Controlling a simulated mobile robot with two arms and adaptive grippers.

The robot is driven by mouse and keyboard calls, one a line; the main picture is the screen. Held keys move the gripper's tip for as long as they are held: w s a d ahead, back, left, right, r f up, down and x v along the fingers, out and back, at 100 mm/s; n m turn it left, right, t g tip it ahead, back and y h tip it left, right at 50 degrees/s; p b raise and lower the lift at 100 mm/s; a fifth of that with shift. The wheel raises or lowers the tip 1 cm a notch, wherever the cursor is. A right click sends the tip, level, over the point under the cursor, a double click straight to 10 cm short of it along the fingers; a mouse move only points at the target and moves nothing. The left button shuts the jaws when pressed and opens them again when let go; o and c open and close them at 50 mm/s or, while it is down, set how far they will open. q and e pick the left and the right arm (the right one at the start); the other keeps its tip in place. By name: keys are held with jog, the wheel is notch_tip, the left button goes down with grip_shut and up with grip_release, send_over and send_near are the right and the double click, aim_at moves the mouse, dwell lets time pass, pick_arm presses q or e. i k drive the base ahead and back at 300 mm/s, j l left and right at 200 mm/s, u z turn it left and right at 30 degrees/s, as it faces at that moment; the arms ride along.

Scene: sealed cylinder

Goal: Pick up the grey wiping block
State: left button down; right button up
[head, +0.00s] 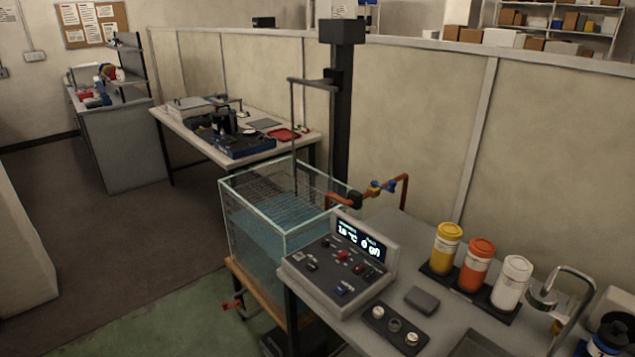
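A small dark grey block (422,300), which looks like the grey wiping block, lies flat on the grey bench top at the lower right. It sits between the control box and the rack of bottles, just behind a dark strip with round knobs. Nothing covers it. Neither of my grippers shows in the head view.
A control box (340,267) with a lit display stands left of the block. Yellow, orange and white bottles (476,264) stand in a dark rack to its right. A knob strip (395,331) lies in front. A glass water tank (262,232) stands further left.

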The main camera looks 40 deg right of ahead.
aim_at(418, 299)
jog(key=i+j+z, duration=0.1)
jog(key=i+z, duration=0.35)
jog(key=i+j+z, duration=0.3)
jog(key=i+z, duration=0.2)
